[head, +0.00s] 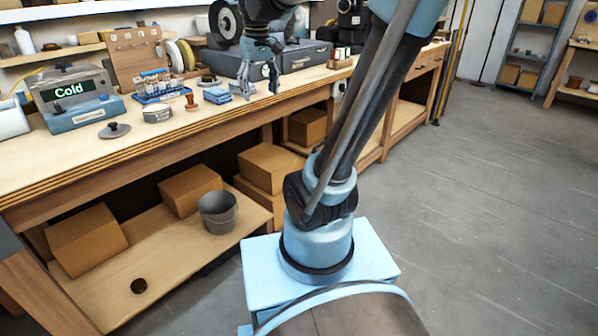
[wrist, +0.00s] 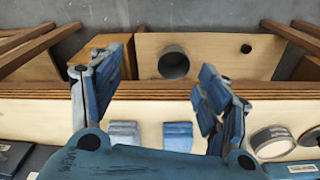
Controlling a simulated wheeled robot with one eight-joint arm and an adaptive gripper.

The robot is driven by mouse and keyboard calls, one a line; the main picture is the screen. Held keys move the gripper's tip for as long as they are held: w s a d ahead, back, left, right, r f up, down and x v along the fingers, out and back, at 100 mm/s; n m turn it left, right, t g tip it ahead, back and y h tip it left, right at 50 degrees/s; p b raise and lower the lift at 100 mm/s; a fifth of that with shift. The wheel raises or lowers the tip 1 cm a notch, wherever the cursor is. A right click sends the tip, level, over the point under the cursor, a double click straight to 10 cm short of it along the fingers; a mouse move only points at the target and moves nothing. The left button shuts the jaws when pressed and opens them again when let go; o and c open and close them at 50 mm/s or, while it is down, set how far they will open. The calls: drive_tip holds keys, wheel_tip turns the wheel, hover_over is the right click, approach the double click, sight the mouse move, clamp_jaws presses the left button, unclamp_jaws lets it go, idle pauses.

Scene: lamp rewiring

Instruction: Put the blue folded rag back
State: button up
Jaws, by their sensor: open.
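Two folded cloths lie side by side on the workbench near its front edge. The blue folded rag (wrist: 178,136) shows in the wrist view between my fingers, toward the right. It also shows in the head view (head: 216,95), left of my gripper (head: 258,78). A paler grey-blue folded cloth (wrist: 125,133) lies beside it, nearer my left finger in the wrist view. My gripper (wrist: 160,78) is open and empty above the bench, its fingers spread wide. In the head view its fingers partly cover the paler cloth.
A round tin (head: 157,114), a rack of blue-topped vials (head: 160,88), a brown knob-like piece (head: 190,101) and a box reading "Cold" (head: 74,92) stand left of the rags. Dark cases (head: 300,56) stand behind. A bucket (head: 217,212) and cartons (head: 190,190) are on the lower shelf.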

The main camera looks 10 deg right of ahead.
drive_tip(key=s+d+f+m, duration=0.1)
drive_tip(key=s+d+f, duration=0.3)
drive_tip(key=s+f, duration=0.4)
drive_tip(key=s+d+f+m+t, duration=0.1)
drive_tip(key=s+d+f, duration=0.3)
drive_tip(key=s+f, duration=0.5)
wheel_tip(320, 180, down, 3)
drive_tip(key=shift+s+f+m, duration=0.1)
drive_tip(key=shift+s+m, duration=0.2)
drive_tip(key=shift+m, duration=0.5)
